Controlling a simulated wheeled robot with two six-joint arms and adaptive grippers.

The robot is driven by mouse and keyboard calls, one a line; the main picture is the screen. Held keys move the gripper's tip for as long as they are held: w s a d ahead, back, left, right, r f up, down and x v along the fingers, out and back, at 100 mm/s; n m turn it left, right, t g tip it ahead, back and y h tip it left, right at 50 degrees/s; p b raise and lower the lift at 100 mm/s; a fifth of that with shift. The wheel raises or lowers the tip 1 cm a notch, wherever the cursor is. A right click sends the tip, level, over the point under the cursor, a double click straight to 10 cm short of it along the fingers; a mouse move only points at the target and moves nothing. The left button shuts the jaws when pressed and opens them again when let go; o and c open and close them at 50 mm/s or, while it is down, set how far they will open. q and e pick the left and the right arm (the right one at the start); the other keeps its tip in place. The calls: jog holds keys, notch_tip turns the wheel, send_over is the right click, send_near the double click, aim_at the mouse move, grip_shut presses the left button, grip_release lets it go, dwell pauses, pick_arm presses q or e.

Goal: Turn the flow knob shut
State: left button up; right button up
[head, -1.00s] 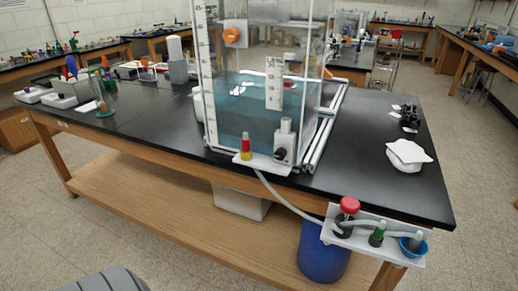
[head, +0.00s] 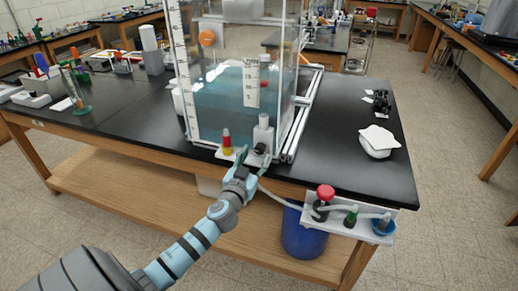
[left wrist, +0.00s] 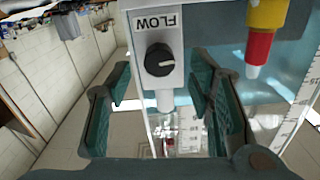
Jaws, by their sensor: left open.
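The flow knob (left wrist: 160,60) is a round black dial with a light pointer mark. It sits on a grey block under an upside-down FLOW label (left wrist: 157,21) in the left wrist view. In the head view the knob (head: 260,148) is at the front foot of the clear water tank (head: 225,92). My left gripper (head: 253,161) is open at the knob. In the left wrist view its two fingers stand on either side of the knob block, with gaps showing. Whether the fingertips reach the knob's depth is hard to tell. My right gripper is out of view.
A red-and-yellow tipped vial (head: 226,142) stands just left of the knob. A pale hose (head: 277,196) runs right to a white rack (head: 330,223) on the bench edge, above a blue bin (head: 302,235). The black bench top (head: 345,172) right of the tank is mostly clear.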

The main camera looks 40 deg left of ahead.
aim_at(259, 152)
pick_arm(q)
jog(key=x, duration=0.4)
grip_shut()
